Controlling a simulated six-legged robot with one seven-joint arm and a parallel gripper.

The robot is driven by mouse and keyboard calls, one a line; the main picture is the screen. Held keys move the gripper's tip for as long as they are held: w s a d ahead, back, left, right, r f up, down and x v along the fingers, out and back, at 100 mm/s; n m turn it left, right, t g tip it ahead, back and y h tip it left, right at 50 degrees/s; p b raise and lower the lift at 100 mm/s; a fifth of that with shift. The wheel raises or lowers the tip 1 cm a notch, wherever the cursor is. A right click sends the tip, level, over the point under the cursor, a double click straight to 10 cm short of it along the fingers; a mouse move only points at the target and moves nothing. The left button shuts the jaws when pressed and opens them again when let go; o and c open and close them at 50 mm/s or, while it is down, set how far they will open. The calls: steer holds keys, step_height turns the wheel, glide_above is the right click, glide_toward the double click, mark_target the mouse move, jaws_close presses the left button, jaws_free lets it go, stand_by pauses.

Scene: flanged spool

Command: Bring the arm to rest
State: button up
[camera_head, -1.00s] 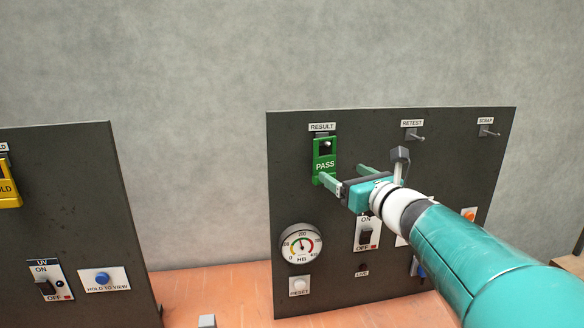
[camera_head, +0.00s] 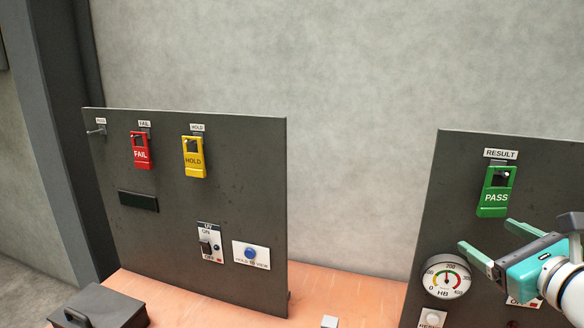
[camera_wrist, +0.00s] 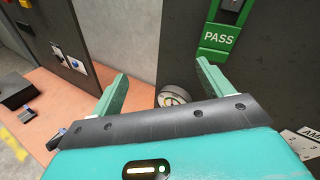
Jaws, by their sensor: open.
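My gripper (camera_head: 490,243) is at the right of the head view, its two green fingers spread apart with nothing between them. It is in front of the right dark panel (camera_head: 458,190), below the green PASS tag (camera_head: 496,192), which hangs under the RESULT label. The fingers are apart from the tag. In the wrist view, the open fingers (camera_wrist: 163,85) frame part of the wall and panel edge, and the PASS tag (camera_wrist: 219,38) shows at upper right. Most of my arm is outside the head view.
The left panel (camera_head: 245,190) carries a red FAIL tag (camera_head: 140,150), a yellow HOLD tag (camera_head: 194,157), a UV switch and a blue button (camera_head: 250,254). A dark box (camera_head: 100,308) stands front left. Bare wall separates the panels.

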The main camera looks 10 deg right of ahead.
steer(key=w+a+f+n+g+y, duration=0.1)
steer(key=a+f+n+g+y, duration=0.2)
steer(key=a+n, duration=0.55)
steer(key=w+a+f+n+g+y, duration=0.1)
steer(key=a+f+n+g+y, duration=0.15)
steer(key=a+f+n, duration=0.45)
steer(key=s+a+f+n+g+h, duration=0.2)
steer(key=a+n, duration=0.3)
steer(key=n, duration=0.3)
steer(key=s+a+f+n+g+h, duration=0.3)
steer(key=s+a+f+n, duration=0.1)
steer(key=n, duration=0.5)
steer(key=shift+s+a, duration=0.25)
steer(key=shift+a, duration=0.45)
